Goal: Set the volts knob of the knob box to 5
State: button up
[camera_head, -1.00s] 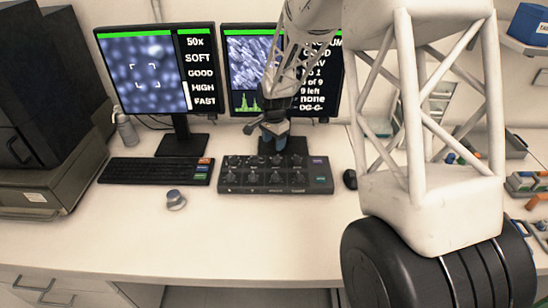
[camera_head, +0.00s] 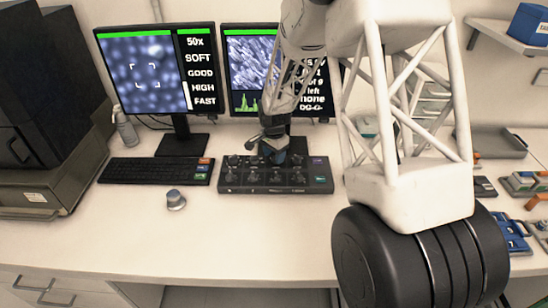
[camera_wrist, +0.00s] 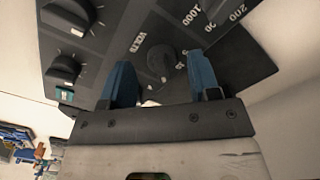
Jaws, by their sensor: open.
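The knob box (camera_head: 275,188) is a dark panel with several black knobs, on the desk in front of the right monitor. My gripper (camera_head: 273,155) is over the back middle of the box. In the wrist view, my gripper (camera_wrist: 161,85) is open, with its two blue fingers apart. The volts knob (camera_wrist: 162,60) is round and black, beside the printed word VOLTS. It shows between and just beyond the fingertips, with no finger clearly touching it. Numbers are printed around it, but they are too small to read, so its setting cannot be told.
A black keyboard (camera_head: 156,170) lies left of the box. A small grey knob-like object (camera_head: 175,199) stands in front of it. The right monitor (camera_head: 250,75) rises close behind my gripper. The front of the desk is clear.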

jog(key=shift+f, duration=0.8)
jog(key=c, duration=0.9)
jog(key=shift+o, duration=0.2)
